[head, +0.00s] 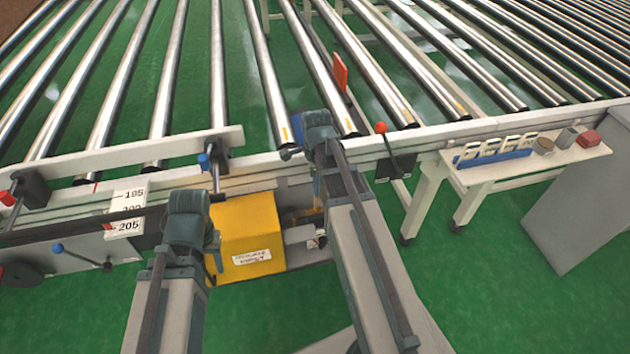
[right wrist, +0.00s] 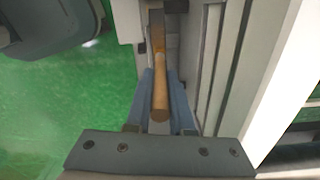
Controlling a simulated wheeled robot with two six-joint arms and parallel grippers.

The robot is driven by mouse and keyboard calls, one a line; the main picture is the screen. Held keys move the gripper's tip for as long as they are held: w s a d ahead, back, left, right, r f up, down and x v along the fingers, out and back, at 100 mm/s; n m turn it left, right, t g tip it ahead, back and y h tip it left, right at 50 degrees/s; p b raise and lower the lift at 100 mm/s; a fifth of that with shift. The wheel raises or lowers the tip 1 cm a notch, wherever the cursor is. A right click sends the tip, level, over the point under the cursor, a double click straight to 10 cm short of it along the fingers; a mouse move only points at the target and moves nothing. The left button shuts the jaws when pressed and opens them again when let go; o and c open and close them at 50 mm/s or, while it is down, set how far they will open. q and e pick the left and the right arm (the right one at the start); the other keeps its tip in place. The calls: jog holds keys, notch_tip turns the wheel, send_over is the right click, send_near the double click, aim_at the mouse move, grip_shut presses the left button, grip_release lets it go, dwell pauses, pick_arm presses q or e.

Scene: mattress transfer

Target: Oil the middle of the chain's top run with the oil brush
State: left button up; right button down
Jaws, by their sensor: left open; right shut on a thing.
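The oil brush has a wooden handle (right wrist: 160,88), seen in the right wrist view. My right gripper (right wrist: 160,75) is shut on this handle, one blue-grey finger on each side. The brush's far end is darker, close to a pale metal frame; its bristles cannot be made out. In the head view, my right arm reaches over the conveyor's front edge, right of a yellow box (head: 245,230). My left gripper (head: 212,248) is open and empty at the box's left side, partly hidden by its arm. The chain cannot be made out in either view.
A roller conveyor (head: 215,75) fills the back. Levers with blue (head: 204,161) and red (head: 380,127) knobs stand along its front rail. A side table (head: 530,166) at right holds a blue rack (head: 493,158), small containers and a red block. A grey cabinet (head: 585,200) stands beside it.

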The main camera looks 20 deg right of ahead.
jog(key=shift+s+a, duration=0.2)
jog(key=shift+s, duration=0.9)
jog(key=shift+d, duration=0.15)
